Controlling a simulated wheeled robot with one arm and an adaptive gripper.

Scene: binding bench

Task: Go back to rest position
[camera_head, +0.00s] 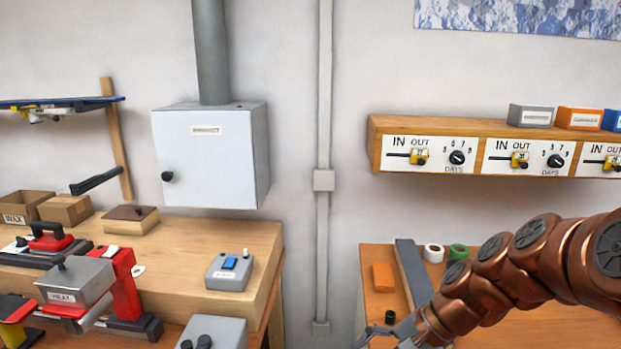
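My copper-coloured arm reaches in from the right edge, over the right-hand wooden bench (553,331). My gripper (376,336) is at the bottom edge of the picture, at the left front of that bench. Only a grey, curved part of it shows, and the rest is cut off by the frame. I cannot see whether it is open or shut, or whether it holds anything. A small black cylinder (390,317) appears right beside the gripper; I cannot tell whether they touch.
An orange block (383,277), a grey bar (412,275), and white (433,253) and green (458,252) rolls lie on the right bench. A wooden shelf with dials (430,125) hangs above. The left bench (190,240) holds a red press (122,285). A gap separates the benches.

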